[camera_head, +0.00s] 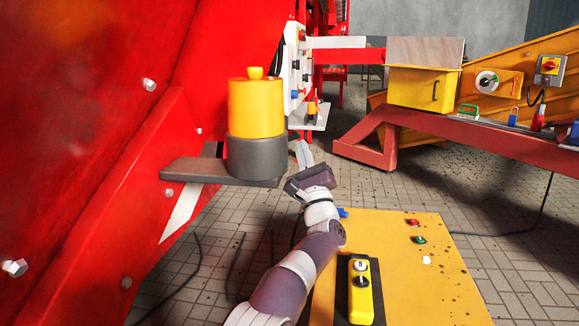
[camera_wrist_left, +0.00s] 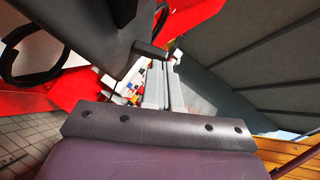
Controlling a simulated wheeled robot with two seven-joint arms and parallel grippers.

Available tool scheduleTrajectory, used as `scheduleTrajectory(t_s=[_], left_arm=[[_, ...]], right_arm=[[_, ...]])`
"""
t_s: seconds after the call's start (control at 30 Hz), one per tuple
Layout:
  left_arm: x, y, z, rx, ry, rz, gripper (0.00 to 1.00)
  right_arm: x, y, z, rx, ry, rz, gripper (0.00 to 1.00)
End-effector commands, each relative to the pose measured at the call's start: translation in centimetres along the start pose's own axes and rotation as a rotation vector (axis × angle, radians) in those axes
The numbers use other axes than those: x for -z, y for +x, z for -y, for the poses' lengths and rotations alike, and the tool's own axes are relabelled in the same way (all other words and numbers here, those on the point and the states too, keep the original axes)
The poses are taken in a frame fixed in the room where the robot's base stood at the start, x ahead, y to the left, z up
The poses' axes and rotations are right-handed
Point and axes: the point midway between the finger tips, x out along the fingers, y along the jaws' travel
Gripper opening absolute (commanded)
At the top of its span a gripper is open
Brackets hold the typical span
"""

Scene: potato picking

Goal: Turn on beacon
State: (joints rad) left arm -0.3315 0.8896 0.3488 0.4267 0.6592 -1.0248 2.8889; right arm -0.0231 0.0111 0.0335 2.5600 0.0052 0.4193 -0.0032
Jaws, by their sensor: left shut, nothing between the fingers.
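The beacon, a yellow dome (camera_head: 256,108) with a small knob on top over a dark grey round base (camera_head: 257,157), stands upright on a grey shelf plate (camera_head: 215,172) at the left of the head view. My left gripper (camera_head: 303,152) is just right of the base, pointing up, its light fingers together and empty. In the left wrist view, the shut fingers (camera_wrist_left: 166,78) are beside a dark grey body (camera_wrist_left: 95,30), likely the beacon's base. A short grey stub (camera_wrist_left: 150,51) sticks out of it close to the fingertips; contact cannot be told. My right gripper is not in view.
A large red machine wall (camera_head: 90,110) fills the left. Behind the gripper is a white control panel (camera_head: 298,65) with a small shelf. A yellow panel (camera_head: 400,255) with buttons and a yellow remote (camera_head: 360,290) lies in front. A red frame (camera_head: 480,135) stands right.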

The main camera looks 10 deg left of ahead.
Motion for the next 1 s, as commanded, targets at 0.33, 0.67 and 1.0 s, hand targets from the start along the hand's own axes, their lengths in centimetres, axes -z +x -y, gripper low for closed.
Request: scheduleTrajectory(t_s=[0.33, 0.67, 1.0], left_arm=[[0.7, -0.9, -0.3, -0.001, 0.0, 0.002, 0.0], [2.1, -6.4, -0.6, -0.004, 0.004, 0.0, 0.0], [2.3, -12.4, -1.4, -0.005, 0.003, 0.003, 0.0]], right_arm=[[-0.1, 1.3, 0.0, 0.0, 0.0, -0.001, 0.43], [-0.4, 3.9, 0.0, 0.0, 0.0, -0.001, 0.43], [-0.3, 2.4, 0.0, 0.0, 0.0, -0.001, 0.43]])
